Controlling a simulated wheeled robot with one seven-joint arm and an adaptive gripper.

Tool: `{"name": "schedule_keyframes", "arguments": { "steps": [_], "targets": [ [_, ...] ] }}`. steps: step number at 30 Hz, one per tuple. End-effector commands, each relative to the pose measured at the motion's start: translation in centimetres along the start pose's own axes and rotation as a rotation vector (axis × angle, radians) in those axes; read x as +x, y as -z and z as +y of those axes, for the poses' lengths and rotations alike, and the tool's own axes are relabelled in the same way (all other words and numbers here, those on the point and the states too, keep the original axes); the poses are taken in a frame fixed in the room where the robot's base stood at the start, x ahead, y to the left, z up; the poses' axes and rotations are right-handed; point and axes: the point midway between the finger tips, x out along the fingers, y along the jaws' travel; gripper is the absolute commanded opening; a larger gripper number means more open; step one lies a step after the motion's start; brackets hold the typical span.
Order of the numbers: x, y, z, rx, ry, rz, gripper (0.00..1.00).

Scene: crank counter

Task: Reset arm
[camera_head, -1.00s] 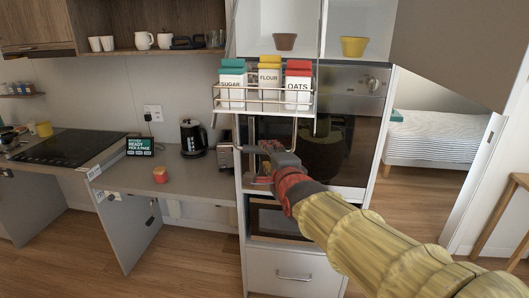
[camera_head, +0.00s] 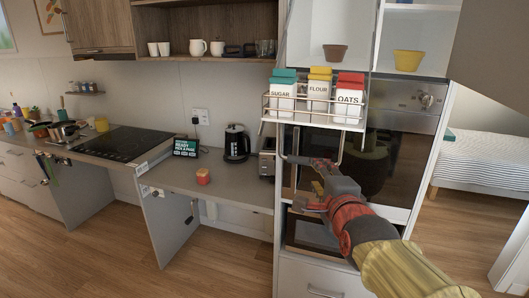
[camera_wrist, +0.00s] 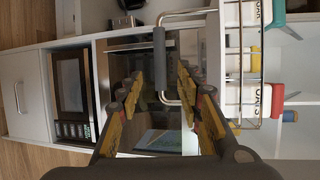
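A wire rack (camera_head: 315,119) hangs in front of the tall cabinet, holding the sugar (camera_head: 283,93), flour (camera_head: 319,92) and oats (camera_head: 349,98) canisters. A U-shaped handle with a dark grip (camera_head: 300,160) hangs below it. My gripper (camera_head: 318,186) is just under the rack by the handle. In the wrist view, my gripper (camera_wrist: 165,100) has its yellow-padded fingers spread wide, and the handle's grey grip (camera_wrist: 160,60) shows between them. I see no finger closed on it; whether one touches it I cannot tell.
The oven (camera_head: 385,160) and a lower niche stand close behind my gripper. The floor (camera_head: 225,260) in front is clear.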

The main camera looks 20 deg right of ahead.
Motion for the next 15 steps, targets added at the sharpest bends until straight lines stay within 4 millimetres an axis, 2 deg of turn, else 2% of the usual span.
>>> {"name": "schedule_keyframes", "arguments": {
  "steps": [4,7,11,15],
  "targets": [
    [0.0,0.0,0.2,-0.056,-0.008,-0.001,0.36],
    [0.0,-0.1,1.9,-0.194,-0.068,-0.010,0.36],
    [-1.0,-0.1,7.0,-0.485,-0.232,-0.066,0.36],
    [-4.0,-0.4,12.8,-0.826,-0.412,-0.198,0.36]
  ]
}}
